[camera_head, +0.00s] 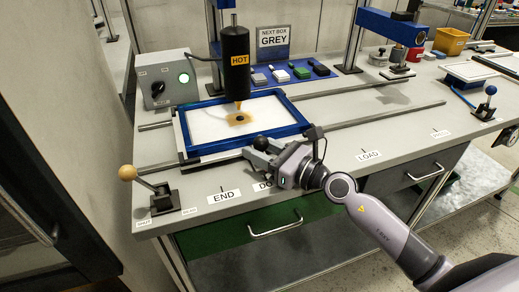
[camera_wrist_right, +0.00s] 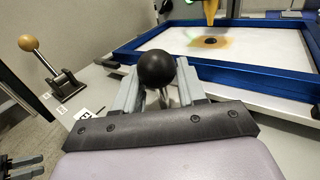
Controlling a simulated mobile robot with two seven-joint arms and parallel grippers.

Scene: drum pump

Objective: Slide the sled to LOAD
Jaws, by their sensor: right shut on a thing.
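The sled (camera_head: 196,152) is a blue frame around a white panel, lying on two grey rails left of the LOAD label (camera_head: 368,155). A brown stain with a dark spot marks its panel, under the black cylinder marked HOT (camera_head: 236,62). The frame also shows in the right wrist view (camera_wrist_right: 225,68). My right gripper (camera_head: 262,152) is at the sled's front edge, shut on the handle below its black ball knob (camera_wrist_right: 156,68). The knob stands up between the fingers. My left gripper is not in the head view.
A lever with a wooden ball (camera_head: 128,173) stands at the front left, near the END label (camera_head: 224,195). A control box (camera_head: 165,80) stands behind left. A blue-knobbed lever (camera_head: 490,91) is at far right. The rails right of the sled look clear.

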